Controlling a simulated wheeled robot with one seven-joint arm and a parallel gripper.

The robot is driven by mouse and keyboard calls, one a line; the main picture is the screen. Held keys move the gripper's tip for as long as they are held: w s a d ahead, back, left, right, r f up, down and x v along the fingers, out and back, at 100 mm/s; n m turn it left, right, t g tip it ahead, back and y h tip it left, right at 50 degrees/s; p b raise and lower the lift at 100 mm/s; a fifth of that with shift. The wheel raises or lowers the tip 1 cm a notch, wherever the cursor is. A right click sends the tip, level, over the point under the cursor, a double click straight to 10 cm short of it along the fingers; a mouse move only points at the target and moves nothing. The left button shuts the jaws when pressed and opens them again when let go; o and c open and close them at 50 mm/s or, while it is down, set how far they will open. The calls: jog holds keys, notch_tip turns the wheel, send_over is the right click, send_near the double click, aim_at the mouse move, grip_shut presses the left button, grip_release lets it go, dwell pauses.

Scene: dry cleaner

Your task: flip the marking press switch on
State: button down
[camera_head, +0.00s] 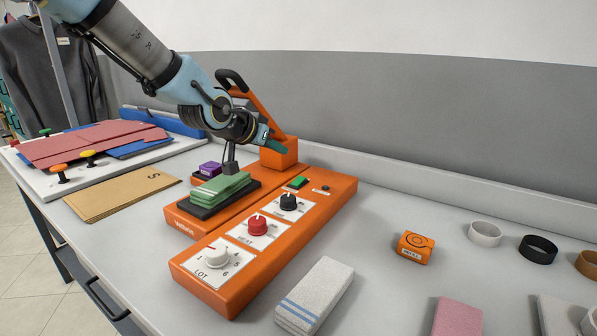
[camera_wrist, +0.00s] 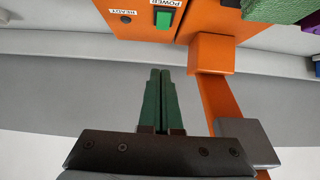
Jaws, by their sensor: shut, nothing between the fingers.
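The marking press (camera_head: 335,200) is an orange machine on the table, with a raised handle arm at its back. Its green power switch (camera_head: 298,182) sits near the back of the control panel. The switch also shows in the wrist view (camera_wrist: 163,18), at the top, beside the label POWER. I cannot tell its position. My gripper (camera_head: 281,148) is above the back of the press, close to the orange post and apart from the switch. In the wrist view, the two dark green fingers (camera_wrist: 160,72) are together and empty, pointing toward the panel.
The panel has a white knob (camera_head: 215,256), a red knob (camera_head: 257,224) and a black knob (camera_head: 288,201). Green cloth (camera_head: 220,188) lies on the press's dark pad. An orange tape measure (camera_head: 415,247) and rolls stand to the right. The grey wall is close behind.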

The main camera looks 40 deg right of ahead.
jog(key=p, duration=0.1)
send_over(299, 180)
jog(key=a, duration=0.2)
jog(key=f, duration=0.4)
jog(key=shift+s+d+f, duration=0.1)
jog(key=shift+s+f, duration=0.2)
jog(key=shift+f, duration=0.05)
jog(key=f, duration=0.1)
jog(key=d+f+p, duration=0.1)
jog(key=f, duration=0.1)
jog(key=shift+w+d+f, duration=0.1)
jog(key=shift+w+f, duration=0.05)
jog(key=shift+w, duration=0.05)
jog(key=shift+d+f, duration=0.1)
jog(key=shift+f, duration=0.5)
jog(key=shift+w+d+f+b, duration=0.1)
jog(key=shift+d+f+b, duration=0.15)
jog(key=shift+f+b, duration=0.65)
jog(key=shift+r, duration=0.5)
jog(key=shift+a, duration=0.1)
jog(key=shift+s+a+f, duration=0.1)
jog(key=shift+s+a, duration=0.1)
jog(key=shift+a, duration=0.5)
